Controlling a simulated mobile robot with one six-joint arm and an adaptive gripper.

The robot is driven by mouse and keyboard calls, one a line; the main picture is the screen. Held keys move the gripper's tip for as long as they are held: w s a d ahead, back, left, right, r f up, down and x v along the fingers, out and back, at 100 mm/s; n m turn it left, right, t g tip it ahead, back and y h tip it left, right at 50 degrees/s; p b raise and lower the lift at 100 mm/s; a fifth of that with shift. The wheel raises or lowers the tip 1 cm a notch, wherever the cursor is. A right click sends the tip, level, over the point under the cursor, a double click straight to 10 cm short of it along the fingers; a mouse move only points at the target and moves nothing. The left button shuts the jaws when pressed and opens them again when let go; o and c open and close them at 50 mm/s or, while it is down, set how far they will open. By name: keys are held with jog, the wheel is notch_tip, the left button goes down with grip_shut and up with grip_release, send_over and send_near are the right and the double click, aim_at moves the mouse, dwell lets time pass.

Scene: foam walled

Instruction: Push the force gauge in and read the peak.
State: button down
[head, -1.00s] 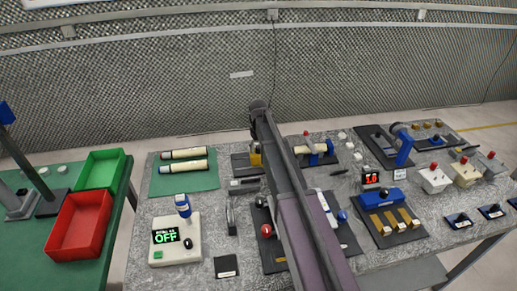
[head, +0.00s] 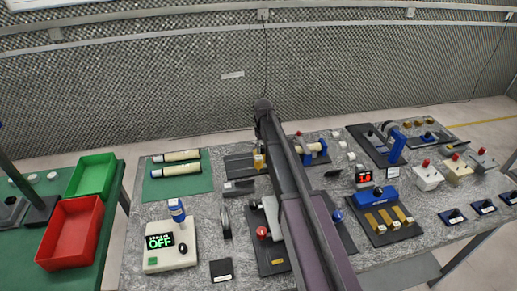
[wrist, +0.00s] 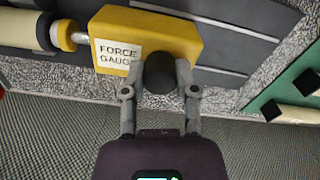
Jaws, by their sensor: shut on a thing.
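The yellow force gauge (wrist: 150,45) with its printed label fills the top of the wrist view. Its yellow-tipped plunger (wrist: 70,37) points left and appears to meet the end of a cream cylinder (wrist: 28,30). My gripper (wrist: 162,85) is shut on the gauge's black knob (wrist: 158,72), one finger on each side. In the head view the gauge (head: 259,160) shows just left of my arm, which hides my gripper and part of the fixture. The cream cylinder is held in a blue clamp (head: 318,148) there. No gauge reading is visible.
A small red-digit display (head: 364,176) stands to the right, its digits too small to read surely. A white box (head: 168,242) with an OFF screen is at the front left. Red (head: 70,232) and green (head: 92,176) bins stand further left.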

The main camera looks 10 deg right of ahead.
jog(key=shift+d, duration=0.35)
jog(key=shift+c, duration=2.2)
grip_release()
jog(key=shift+o, duration=0.3)
jog(key=shift+a, duration=0.25)
jog(key=shift+r, duration=0.1)
